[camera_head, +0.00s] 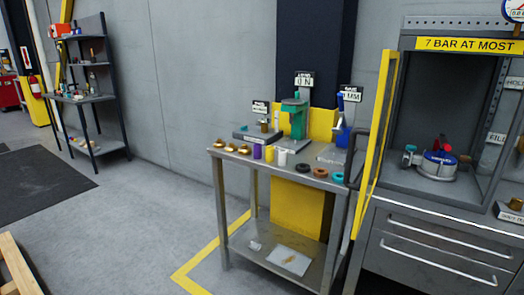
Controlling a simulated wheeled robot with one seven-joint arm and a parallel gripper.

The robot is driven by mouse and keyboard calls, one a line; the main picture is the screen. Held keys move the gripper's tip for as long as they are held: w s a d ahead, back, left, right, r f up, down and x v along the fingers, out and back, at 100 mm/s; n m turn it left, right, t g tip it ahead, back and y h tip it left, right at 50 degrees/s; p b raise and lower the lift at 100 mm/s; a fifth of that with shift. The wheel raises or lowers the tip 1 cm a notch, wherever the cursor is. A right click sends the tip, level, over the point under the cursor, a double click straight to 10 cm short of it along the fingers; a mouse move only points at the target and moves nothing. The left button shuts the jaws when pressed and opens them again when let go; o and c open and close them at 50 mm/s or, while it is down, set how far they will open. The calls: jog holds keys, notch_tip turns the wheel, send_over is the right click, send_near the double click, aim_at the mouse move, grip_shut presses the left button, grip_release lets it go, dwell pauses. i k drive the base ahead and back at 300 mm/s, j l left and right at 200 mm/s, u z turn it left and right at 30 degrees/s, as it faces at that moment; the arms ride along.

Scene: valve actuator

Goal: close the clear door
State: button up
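The clear door (377,140) is at the left side of the grey test cabinet (455,205) on the right. It stands open, swung out towards me and seen nearly edge-on, so mostly its yellow frame shows. A dark bar handle (349,158) sticks out on the door's left side, in front of the work table's right end. The cabinet opening is uncovered. Inside it a blue and white round valve actuator (438,165) with red and teal parts sits on the cabinet floor. My gripper is not in view.
A metal work table (232,157) with small presses and several coloured rings and cylinders stands left of the door, close to the handle. Drawers (440,262) with bar handles lie below the opening. The floor (150,220) at left centre is clear; a wooden pallet (15,265) lies lower left.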

aim_at(362, 203)
jog(key=i+j+z, duration=0.3)
jog(key=i+j, duration=0.15)
jog(key=i+j+z, duration=0.35)
jog(key=i+j, duration=0.3)
